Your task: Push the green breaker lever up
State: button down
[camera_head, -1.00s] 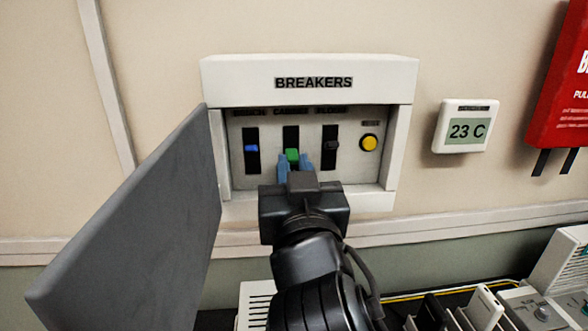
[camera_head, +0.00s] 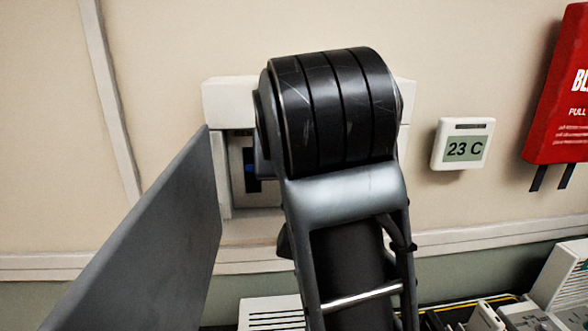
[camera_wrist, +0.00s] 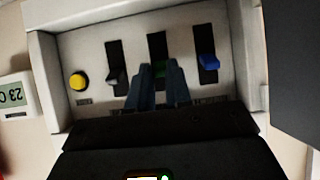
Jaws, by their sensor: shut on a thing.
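The green breaker lever (camera_wrist: 160,69) sits in the middle slot of the breaker panel, seen in the upside-down wrist view. My gripper (camera_wrist: 159,68) has its two blue-grey fingers on either side of the lever, shut on it. The fingers hide part of the lever and its slot, so its exact height is hard to tell. In the head view my arm covers the lever and the gripper. The white breaker box (camera_head: 228,100) is mostly hidden behind my arm there.
A yellow button (camera_wrist: 78,81) is beyond the dark lever. The open grey door (camera_head: 150,235) stands out at the left. A thermostat (camera_head: 463,146) and a red box (camera_head: 560,110) hang at the right.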

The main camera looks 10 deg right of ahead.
jog(key=shift+w+r, duration=0.1)
jog(key=shift+r, duration=0.05)
dwell(0.4)
jog(key=c, duration=1)
grip_release()
jog(key=shift+c, duration=0.2)
jog(key=v, duration=0.7)
jog(key=shift+s+r, duration=0.2)
jog(key=shift+r, duration=0.05)
